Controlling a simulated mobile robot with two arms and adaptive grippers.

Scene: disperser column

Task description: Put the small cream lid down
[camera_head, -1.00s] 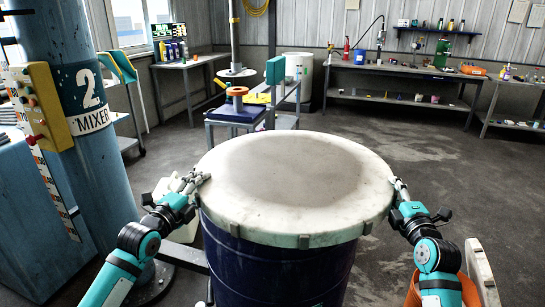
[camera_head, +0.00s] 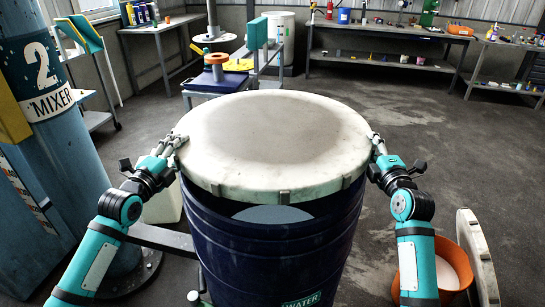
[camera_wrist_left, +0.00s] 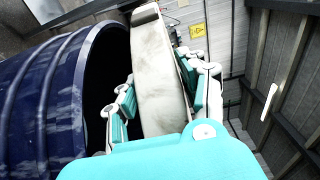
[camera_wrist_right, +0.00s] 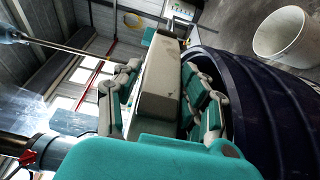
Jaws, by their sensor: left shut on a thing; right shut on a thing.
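A round cream lid (camera_head: 272,140) with a grey worn middle is held above the dark blue drum (camera_head: 330,240). A gap at the front shows a pale surface inside the drum. My left gripper (camera_head: 174,146) is shut on the lid's left rim, and my right gripper (camera_head: 377,147) is shut on its right rim. In the left wrist view the lid's edge (camera_wrist_left: 160,80) sits between the fingers, apart from the drum's rim. The right wrist view also shows the lid's edge (camera_wrist_right: 160,85) between the fingers. The drum's far rim is hidden.
A second pale disc (camera_head: 474,250) stands on edge at the lower right beside an orange bucket (camera_head: 408,270). The blue mixer column (camera_head: 50,95) stands close on the left. A small table (camera_head: 208,82) stands behind the lid.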

